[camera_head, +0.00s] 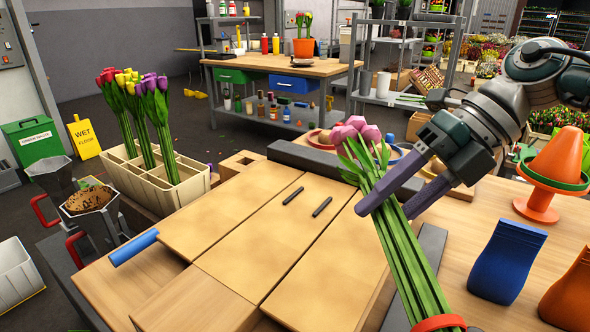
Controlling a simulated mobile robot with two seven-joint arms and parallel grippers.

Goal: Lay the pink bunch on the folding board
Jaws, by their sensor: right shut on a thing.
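My right gripper (385,212) comes in from the right and is shut on the stems of the pink bunch (405,255). Its pink and mauve tulip heads point to the far side, and the stems run toward the near right, with an orange-red band at the bottom. The folding board (225,215) is a set of tan wooden panels in the middle, with two dark handles on it. The bunch overlaps the board's right edge in the picture; I cannot tell whether it touches anything. My left gripper is out of view.
A cream divided bin (188,192) with red, yellow and purple tulips stands to the left. An orange cone (550,170), a blue pouch (507,262) and an orange pouch (572,295) are at right. The board's panels are clear apart from the handles.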

